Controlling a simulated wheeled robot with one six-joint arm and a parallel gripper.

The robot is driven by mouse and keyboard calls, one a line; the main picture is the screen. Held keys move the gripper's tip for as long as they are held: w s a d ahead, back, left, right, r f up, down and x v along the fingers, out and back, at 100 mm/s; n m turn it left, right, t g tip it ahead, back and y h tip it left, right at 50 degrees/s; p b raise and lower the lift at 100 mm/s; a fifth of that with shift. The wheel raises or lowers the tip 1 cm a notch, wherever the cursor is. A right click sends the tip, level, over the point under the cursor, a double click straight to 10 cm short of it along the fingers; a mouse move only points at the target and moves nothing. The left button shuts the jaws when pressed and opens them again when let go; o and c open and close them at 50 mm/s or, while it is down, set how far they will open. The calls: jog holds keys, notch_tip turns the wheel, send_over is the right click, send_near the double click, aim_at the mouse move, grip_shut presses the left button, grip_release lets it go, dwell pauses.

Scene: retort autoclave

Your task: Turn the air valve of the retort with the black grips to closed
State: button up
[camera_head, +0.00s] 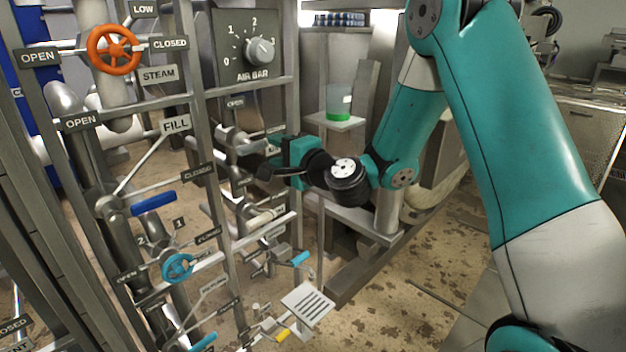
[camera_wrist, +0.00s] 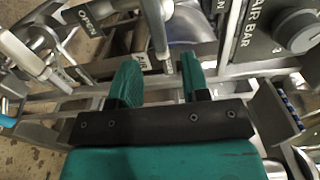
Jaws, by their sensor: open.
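My gripper (camera_head: 268,163) reaches left toward the pipe frame in the head view. In the wrist view its two green fingers stand apart, and my gripper (camera_wrist: 159,68) is open. A pale metal bar (camera_wrist: 155,28), which looks like part of the air valve, points down toward the gap between the fingers. I cannot tell whether the fingers touch the bar. In the head view the valve is largely hidden behind my gripper. I cannot make out black grips on the retort.
An AIR BAR dial (camera_head: 259,51) sits above my gripper. An orange STEAM wheel (camera_head: 113,48), a blue FILL lever (camera_head: 153,203) and a light-blue wheel (camera_head: 177,267) are on the frame to the left. Bare floor (camera_head: 385,300) lies to the right.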

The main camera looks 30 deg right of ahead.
jog(key=b+v, duration=1.1)
jog(key=b, duration=0.1)
jog(key=shift+s, duration=0.3)
jog(key=shift+d, duration=0.1)
dwell(0.7)
